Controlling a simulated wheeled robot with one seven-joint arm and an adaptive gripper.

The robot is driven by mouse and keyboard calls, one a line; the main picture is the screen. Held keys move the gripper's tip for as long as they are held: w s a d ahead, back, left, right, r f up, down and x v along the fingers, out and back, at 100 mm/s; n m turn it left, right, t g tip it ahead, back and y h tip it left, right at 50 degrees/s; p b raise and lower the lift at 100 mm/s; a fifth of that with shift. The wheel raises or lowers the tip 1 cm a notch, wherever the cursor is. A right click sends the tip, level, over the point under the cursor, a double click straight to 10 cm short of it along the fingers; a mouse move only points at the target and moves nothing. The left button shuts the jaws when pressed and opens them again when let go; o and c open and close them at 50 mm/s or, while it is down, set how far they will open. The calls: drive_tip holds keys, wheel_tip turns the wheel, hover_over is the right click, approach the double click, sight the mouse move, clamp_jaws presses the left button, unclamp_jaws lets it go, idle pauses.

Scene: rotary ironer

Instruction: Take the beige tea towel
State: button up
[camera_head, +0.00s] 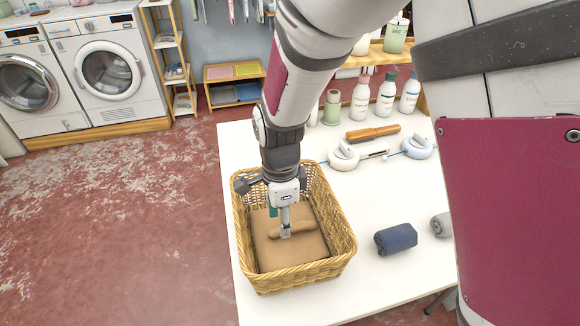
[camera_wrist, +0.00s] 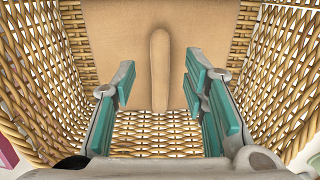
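The beige tea towel (camera_head: 270,252) lies in the bottom of a wicker basket (camera_head: 303,278) on the white table. A raised, rounded fold runs across its top. In the wrist view the towel (camera_wrist: 110,32) fills the far part of the basket floor, with the fold standing up along the middle. My gripper (camera_head: 286,232) points down inside the basket, over the towel's fold. In the wrist view my gripper (camera_wrist: 158,82) is open, its teal-padded fingers on either side of the fold with gaps to it. Whether the fingertips touch the towel's flat part cannot be told.
The basket's walls stand close around my gripper. On the table to the right are a dark blue rolled cloth (camera_head: 396,239), a grey roll (camera_head: 441,225), irons (camera_head: 344,155) and bottles (camera_head: 385,95). The table's left edge is close to the basket.

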drive_tip(key=shift+f, duration=1.35)
clamp_jaws()
drive_tip(key=shift+r, duration=0.1)
